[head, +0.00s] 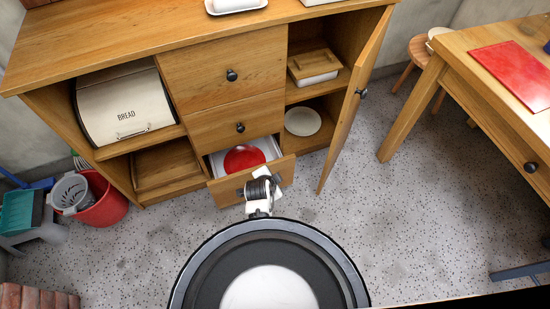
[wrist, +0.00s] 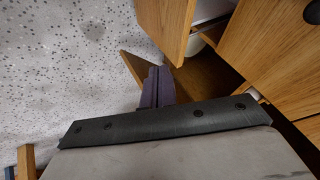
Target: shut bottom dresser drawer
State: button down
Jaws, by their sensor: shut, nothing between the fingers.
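The bottom dresser drawer (head: 222,191) stands pulled out in the head view. Its wooden front and part of its pale inside show, with a round red thing (head: 244,158) lying in it. My gripper (head: 264,177) is at the drawer front and covers the middle of it, hiding any knob there. In the wrist view, my dark gripper fingers (wrist: 154,78) are together and empty, beside wooden panels of the dresser. Whether they touch the drawer front I cannot tell.
The dresser's right door (head: 357,95) stands open beside the drawer. The upper drawer (head: 205,72) and middle drawer (head: 215,122) are shut. A red bucket (head: 108,205) stands at the left. A wooden table (head: 450,75) is at the right. Speckled floor (head: 400,230) is free between.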

jog(key=w+d+f, duration=0.1)
jog(key=w+f, duration=0.7)
jog(key=w, duration=0.1)
jog(key=shift+b, duration=0.45)
jog(key=shift+w, duration=0.15)
jog(key=w+a+b, duration=0.3)
jog(key=w+b, duration=0.4)
jog(key=w, duration=0.2)
